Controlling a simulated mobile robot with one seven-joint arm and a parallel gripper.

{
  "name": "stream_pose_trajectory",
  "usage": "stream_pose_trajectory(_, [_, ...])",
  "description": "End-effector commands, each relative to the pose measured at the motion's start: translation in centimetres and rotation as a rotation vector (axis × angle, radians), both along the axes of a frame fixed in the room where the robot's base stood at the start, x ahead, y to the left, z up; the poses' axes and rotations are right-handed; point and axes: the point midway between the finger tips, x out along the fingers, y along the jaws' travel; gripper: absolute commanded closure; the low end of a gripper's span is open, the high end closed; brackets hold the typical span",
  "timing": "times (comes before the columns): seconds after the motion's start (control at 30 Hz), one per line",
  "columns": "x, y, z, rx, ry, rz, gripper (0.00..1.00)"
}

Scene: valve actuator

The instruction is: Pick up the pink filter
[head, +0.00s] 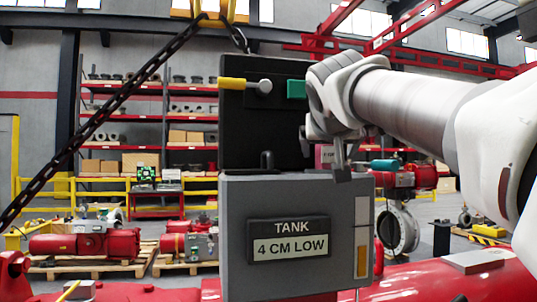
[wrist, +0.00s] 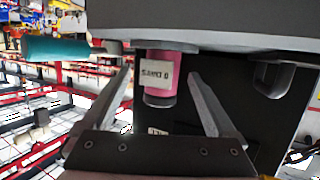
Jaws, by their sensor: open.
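The pink filter (wrist: 179,66) is a short pink cylinder with a white label and a dark end. In the wrist view it sits below a grey housing against the black panel, between the lines of my two fingers. My gripper (wrist: 159,76) is open, with a finger on either side of it; I cannot tell whether either finger touches it. In the head view only a small pink patch of the filter (head: 325,154) shows beside my gripper (head: 341,168), which hides most of it.
A teal handle (head: 296,89) and a yellow-handled lever (head: 232,84) stick out of the black panel (head: 245,135). A grey box marked TANK 4 CM LOW (head: 290,280) stands in front, just under my gripper. A chain (head: 110,108) hangs at the left.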

Motion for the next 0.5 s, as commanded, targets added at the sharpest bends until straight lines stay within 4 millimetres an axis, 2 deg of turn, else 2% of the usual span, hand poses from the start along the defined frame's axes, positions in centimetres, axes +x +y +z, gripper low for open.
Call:
stream_pose_trajectory(0.23, [3.5,-0.4,-1.2,0.000,0.003,-0.001,0.07])
stream_pose_trajectory(0.5, [3.9,-0.5,-1.4,0.000,0.001,0.000,0.09])
